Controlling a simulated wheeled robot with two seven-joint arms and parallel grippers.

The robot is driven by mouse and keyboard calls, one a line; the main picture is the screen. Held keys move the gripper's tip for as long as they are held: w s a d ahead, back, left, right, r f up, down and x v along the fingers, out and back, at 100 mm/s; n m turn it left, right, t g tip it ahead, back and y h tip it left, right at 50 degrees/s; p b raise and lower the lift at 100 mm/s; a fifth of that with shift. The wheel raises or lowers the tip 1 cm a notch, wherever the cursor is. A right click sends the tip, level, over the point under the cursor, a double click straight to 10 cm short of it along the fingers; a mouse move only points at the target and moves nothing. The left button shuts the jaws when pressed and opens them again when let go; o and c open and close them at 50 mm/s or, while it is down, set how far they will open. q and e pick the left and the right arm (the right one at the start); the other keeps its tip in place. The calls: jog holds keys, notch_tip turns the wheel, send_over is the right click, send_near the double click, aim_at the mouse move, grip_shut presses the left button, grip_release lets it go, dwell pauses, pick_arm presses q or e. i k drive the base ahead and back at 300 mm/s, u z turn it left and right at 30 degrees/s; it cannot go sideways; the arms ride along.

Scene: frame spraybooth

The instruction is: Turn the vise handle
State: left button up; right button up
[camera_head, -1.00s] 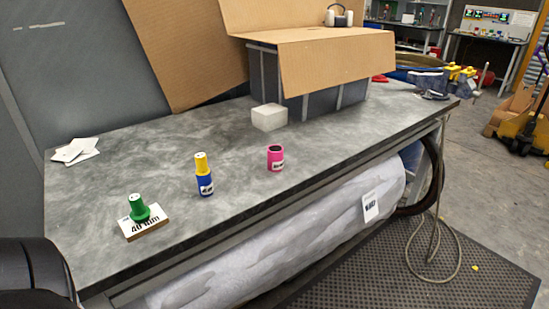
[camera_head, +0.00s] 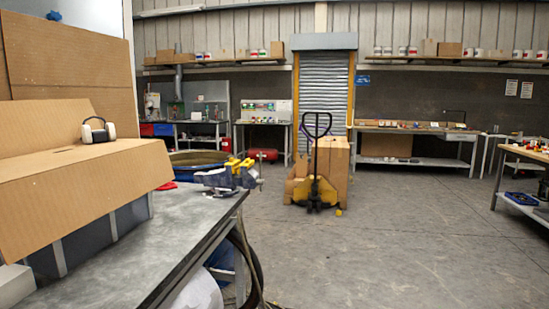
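A blue-grey vise (camera_head: 216,179) with yellow parts sits at the far right corner of the grey workbench (camera_head: 180,228) in the head view. A small bar, which looks like the vise handle (camera_head: 260,171), shows at its right end near the bench edge. It is too small to tell its exact angle. Neither of my grippers is in view, and nothing touches the vise.
A cardboard-covered box (camera_head: 90,180) with headphones (camera_head: 98,130) on top stands on the bench at left. A yellow pallet truck (camera_head: 315,190) with cardboard boxes stands beyond. A hose (camera_head: 245,262) hangs below the bench edge. Floor (camera_head: 400,240) to the right is open.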

aim_at(260, 181)
jog(key=z, duration=0.15)
jog(key=i, duration=2.15)
jog(key=z, duration=0.05)
